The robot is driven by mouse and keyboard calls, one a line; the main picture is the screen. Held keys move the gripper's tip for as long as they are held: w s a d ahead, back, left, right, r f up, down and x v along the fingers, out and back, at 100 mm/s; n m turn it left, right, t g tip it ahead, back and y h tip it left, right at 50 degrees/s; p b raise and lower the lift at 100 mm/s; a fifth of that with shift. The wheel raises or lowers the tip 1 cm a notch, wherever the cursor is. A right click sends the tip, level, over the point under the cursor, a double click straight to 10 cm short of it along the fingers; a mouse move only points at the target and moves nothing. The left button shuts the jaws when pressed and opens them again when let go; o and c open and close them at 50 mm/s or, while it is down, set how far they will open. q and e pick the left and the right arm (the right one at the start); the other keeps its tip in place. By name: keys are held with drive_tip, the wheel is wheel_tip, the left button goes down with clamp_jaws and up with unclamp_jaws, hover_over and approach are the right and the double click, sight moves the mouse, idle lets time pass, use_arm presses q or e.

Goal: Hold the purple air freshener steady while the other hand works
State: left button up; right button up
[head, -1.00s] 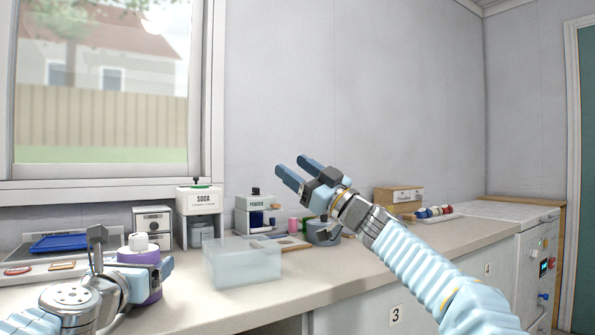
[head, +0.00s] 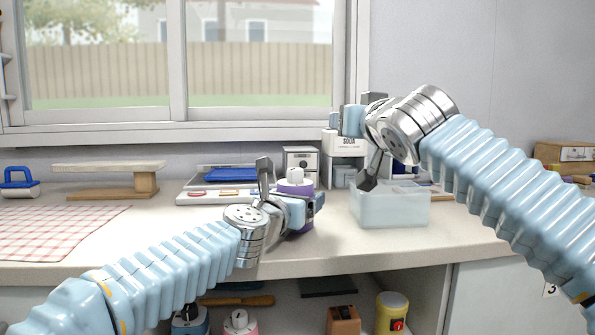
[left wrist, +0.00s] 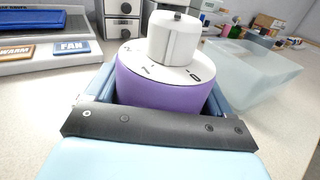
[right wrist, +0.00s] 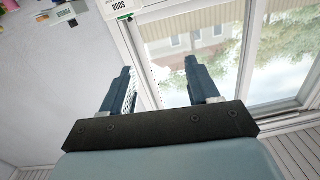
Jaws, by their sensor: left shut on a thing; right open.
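The purple air freshener (head: 297,188) stands upright on the counter, with a white top and a white knob. In the left wrist view its purple body (left wrist: 165,90) sits between my left gripper's fingers. My left gripper (head: 312,205) is shut on it from the side. My right gripper (head: 350,120) is raised above the counter, up and to the right of the air freshener, near the soda box. In the right wrist view its two fingers (right wrist: 163,85) are apart with nothing between them.
A translucent bin (head: 390,207) stands right of the air freshener, below my right arm. A panel with a blue tray (head: 230,175) and a grey box (head: 300,160) stand behind. A checked cloth (head: 55,230) and a wooden stand (head: 110,170) are at left.

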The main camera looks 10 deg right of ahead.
sight(297, 170)
drive_tip(key=s+a+f+n+g, duration=0.1)
drive_tip(key=s+a+f+g, duration=0.35)
drive_tip(key=s+a, duration=0.35)
drive_tip(key=shift+y, duration=0.4)
drive_tip(key=x, duration=1.3)
drive_tip(key=shift+a, duration=0.3)
drive_tip(key=shift+s, duration=0.1)
drive_tip(key=c, duration=1)
drive_tip(key=shift+n, duration=0.3)
drive_tip(key=shift+c, duration=0.2)
